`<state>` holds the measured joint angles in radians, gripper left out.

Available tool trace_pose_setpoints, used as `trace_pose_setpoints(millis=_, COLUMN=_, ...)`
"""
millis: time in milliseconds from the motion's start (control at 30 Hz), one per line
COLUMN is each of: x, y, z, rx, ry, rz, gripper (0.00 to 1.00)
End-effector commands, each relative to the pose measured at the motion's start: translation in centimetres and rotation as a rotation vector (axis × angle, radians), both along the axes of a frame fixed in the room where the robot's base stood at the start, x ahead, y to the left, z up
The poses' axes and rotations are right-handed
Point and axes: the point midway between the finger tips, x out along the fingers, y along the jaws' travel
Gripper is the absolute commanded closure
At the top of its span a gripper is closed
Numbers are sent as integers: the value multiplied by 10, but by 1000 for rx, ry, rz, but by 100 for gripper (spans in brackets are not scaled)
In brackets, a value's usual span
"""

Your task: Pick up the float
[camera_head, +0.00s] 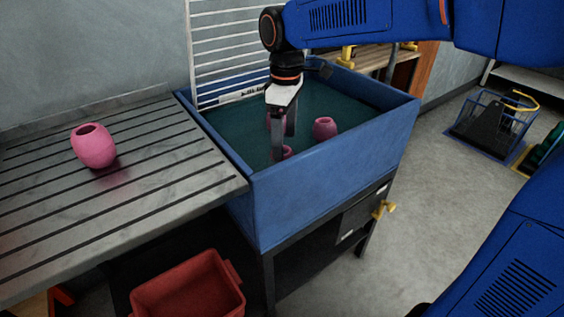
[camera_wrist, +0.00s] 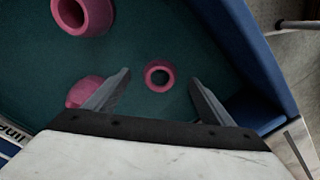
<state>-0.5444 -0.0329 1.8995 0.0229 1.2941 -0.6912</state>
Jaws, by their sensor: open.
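Several pink floats with a hole in the end are in view. One float (camera_head: 94,146) lies on the slatted grey bench at the left. Others are in the blue tub: one float (camera_head: 325,128) right of my gripper (camera_head: 284,148), one float (camera_head: 286,152) low beside the fingers, and one partly hidden behind them. In the wrist view, a float (camera_wrist: 159,76) lies ahead, between the lines of my open, empty fingers (camera_wrist: 155,95). Another float (camera_wrist: 82,14) is at the top left, and a third (camera_wrist: 82,92) is partly covered by the left finger.
The blue tub (camera_head: 330,185) has high walls around the gripper and dark green water or floor inside. A white rack (camera_head: 228,45) stands behind it. The slatted bench (camera_head: 150,200) adjoins on the left. A red bin (camera_head: 190,290) sits below.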

Motion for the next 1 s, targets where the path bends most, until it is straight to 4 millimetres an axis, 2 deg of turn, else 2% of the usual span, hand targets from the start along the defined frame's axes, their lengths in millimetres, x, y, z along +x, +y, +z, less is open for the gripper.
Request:
trace_pose_setpoints(millis=100, x=0, y=0, z=-14, rx=-1, ry=1, rz=0, gripper=24)
trace_pose_setpoints(millis=367, x=-1, y=2, z=-30, rx=-1, ry=1, rz=0, gripper=24)
trace_pose_setpoints(millis=700, x=0, y=7, z=-70, rx=0, ry=0, rz=-1, gripper=24)
trace_pose_setpoints(millis=1000, x=0, y=7, z=-73, rx=1, ry=-1, rz=0, gripper=24)
